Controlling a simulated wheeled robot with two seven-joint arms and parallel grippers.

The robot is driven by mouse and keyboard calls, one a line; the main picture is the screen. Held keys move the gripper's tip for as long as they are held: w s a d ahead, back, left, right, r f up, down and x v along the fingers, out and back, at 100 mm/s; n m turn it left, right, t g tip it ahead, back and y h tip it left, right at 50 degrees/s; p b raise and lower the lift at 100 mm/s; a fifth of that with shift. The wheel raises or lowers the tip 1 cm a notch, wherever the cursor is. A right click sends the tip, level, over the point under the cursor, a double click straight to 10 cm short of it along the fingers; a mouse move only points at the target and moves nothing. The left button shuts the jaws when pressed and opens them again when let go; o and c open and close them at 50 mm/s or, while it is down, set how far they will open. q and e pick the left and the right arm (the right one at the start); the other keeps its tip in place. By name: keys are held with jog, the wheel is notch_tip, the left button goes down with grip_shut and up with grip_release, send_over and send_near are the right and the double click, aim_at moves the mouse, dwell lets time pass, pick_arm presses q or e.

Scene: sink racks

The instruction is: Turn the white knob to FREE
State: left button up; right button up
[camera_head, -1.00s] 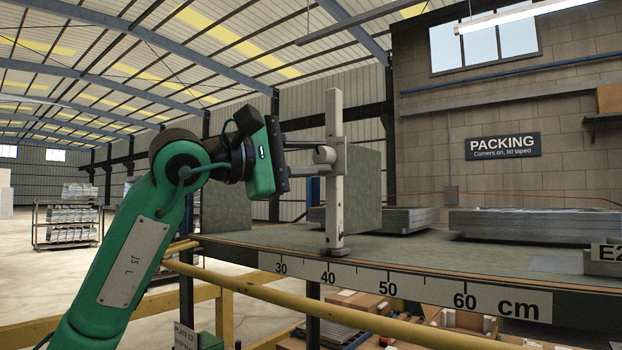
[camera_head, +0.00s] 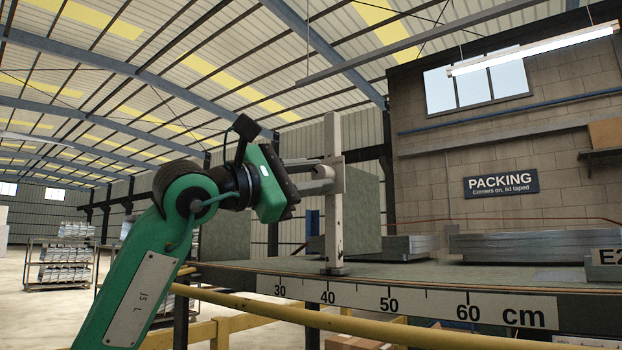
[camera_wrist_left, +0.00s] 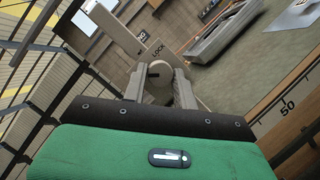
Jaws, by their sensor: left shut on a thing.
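The white knob (camera_wrist_left: 158,88) sits on the face of a pale upright post (camera_head: 333,225), which stands at the front edge of the bench. The word LOCK shows on the post beside the knob in the left wrist view; I cannot see the word FREE. My left gripper (camera_head: 322,175) is shut on the knob, with one finger on each side of it, as the left wrist view (camera_wrist_left: 160,76) also shows. The gripper is rolled over at a slant. The fingers hide part of the knob, and its exact pointing is unclear. My right gripper is not in view.
The bench's front edge carries a cm scale (camera_head: 410,300). A grey-green panel (camera_head: 362,215) stands behind the post. Stacked grey sheets (camera_head: 530,246) lie on the bench to the right. A yellow rail (camera_head: 400,329) runs in front of the bench.

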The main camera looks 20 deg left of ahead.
pick_arm(q)
jog(key=o, duration=1)
jog(key=shift+c, duration=0.2)
jog(key=shift+s+a+f, duration=0.1)
jog(key=shift+s+a, duration=0.1)
jog(key=b+v, duration=0.3)
jog(key=v, duration=1)
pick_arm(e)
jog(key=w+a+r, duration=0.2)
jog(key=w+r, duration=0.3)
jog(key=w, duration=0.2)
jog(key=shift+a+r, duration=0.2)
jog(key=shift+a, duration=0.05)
pick_arm(q)
jog(key=shift+s, duration=0.1)
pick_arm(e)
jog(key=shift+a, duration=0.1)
